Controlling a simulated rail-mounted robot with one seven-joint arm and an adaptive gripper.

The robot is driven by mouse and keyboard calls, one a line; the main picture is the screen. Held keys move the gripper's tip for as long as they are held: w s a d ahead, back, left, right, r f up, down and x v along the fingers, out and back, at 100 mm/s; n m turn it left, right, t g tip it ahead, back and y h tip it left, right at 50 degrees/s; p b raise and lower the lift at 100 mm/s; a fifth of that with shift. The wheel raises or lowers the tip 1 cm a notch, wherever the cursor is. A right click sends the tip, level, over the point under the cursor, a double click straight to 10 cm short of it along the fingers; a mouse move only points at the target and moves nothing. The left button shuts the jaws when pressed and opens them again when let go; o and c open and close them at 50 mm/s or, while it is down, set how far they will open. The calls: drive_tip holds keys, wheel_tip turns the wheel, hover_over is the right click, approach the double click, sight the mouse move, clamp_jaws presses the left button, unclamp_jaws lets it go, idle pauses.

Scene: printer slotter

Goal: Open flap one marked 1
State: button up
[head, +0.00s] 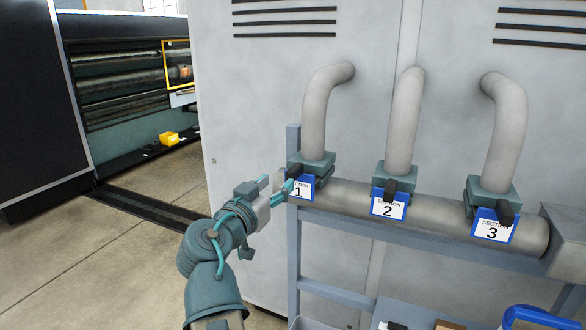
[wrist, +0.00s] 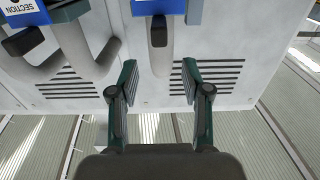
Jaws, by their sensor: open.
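Flap one is the teal valve block with a black handle (head: 294,171) and a blue-edged white label (head: 301,188) marked 1, at the left end of the grey pipe. My gripper (head: 277,184) is open and empty, just left of this label, with one fingertip close to it or overlapping it in the head view. In the wrist view, which is upside down, my open gripper (wrist: 159,82) has a black handle (wrist: 158,31) centred ahead, beyond the fingertips, by a blue label (wrist: 157,7). I see no contact with the handle. The label's number is out of frame there.
Label 2 (head: 388,205) and label 3 (head: 493,227), with similar black handles, are to the right along the horizontal pipe (head: 435,222). A blue-grey frame post (head: 293,255) stands below flap one. The floor (head: 115,250) at left is open.

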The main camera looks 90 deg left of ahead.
sight(289, 173)
drive_tip(key=p+x, duration=0.2)
drive_tip(key=x, duration=0.7)
drive_tip(key=shift+w+a+f, duration=0.1)
drive_tip(key=shift+w+a, duration=0.05)
drive_tip(key=shift+c, duration=0.2)
clamp_jaws()
